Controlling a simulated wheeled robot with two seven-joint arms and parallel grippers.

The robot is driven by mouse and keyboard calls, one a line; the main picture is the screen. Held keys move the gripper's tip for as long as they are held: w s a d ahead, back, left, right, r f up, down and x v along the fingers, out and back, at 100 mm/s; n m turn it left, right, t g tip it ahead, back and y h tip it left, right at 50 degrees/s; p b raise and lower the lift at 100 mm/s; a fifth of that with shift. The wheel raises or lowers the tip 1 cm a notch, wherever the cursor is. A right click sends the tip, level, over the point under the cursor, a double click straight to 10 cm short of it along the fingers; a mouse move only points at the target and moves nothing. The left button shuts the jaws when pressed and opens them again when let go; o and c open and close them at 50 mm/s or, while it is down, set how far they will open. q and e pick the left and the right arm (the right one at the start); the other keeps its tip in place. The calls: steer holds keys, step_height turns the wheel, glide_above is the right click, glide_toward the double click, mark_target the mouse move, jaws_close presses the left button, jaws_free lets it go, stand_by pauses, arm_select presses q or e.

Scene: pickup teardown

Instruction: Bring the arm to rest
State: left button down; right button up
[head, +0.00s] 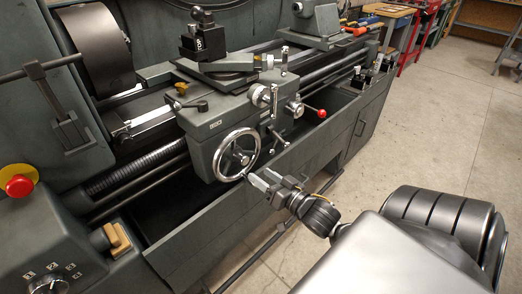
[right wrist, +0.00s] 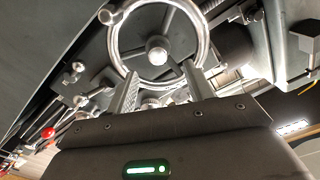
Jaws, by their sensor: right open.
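My right gripper (head: 257,181) is at the front of a grey lathe, close to the lower rim of the carriage handwheel (head: 237,154). In the right wrist view its two fingers (right wrist: 160,75) are apart, with nothing held between them. The chrome handwheel (right wrist: 158,42) shows just beyond the fingertips there, its hub above the gap. I cannot tell whether a fingertip touches the rim. My right arm reaches in from the lower right of the head view. My left gripper is not in view.
A red-knobbed lever (head: 321,113) sticks out to the right of the handwheel. A red stop button (head: 19,186) is at the far left. The lathe's chip tray (head: 200,240) runs below the carriage. The concrete floor (head: 440,120) on the right is open.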

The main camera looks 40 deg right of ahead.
stand_by(0.3)
steer(key=s+f+g+h+p, duration=0.1)
steer(key=s+f+g+p, duration=0.15)
steer(key=f, duration=1.05)
steer(key=s+f+g+p, duration=0.1)
steer(key=f+g+p, duration=0.25)
steer(key=f, duration=1.05)
steer(key=s+a+f+n+g+p, duration=0.4)
steer(key=s+f+g, duration=0.3)
steer(key=s+f, duration=1.1)
arm_select(q)
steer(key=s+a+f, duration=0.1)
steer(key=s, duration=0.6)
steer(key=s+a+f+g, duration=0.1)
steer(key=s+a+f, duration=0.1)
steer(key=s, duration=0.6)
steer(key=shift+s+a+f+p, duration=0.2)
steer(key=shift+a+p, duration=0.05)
steer(key=shift+p, duration=0.05)
arm_select(e)
steer(key=s+a+f+n+g, duration=0.1)
steer(key=s+g, duration=0.1)
steer(key=s, duration=0.5)
steer(key=s+a+f+n+g, duration=0.1)
steer(key=s+f+g, duration=0.1)
steer(key=s, duration=0.5)
steer(key=shift+s+a+f+n, duration=0.15)
steer(key=shift+a+n, duration=0.15)
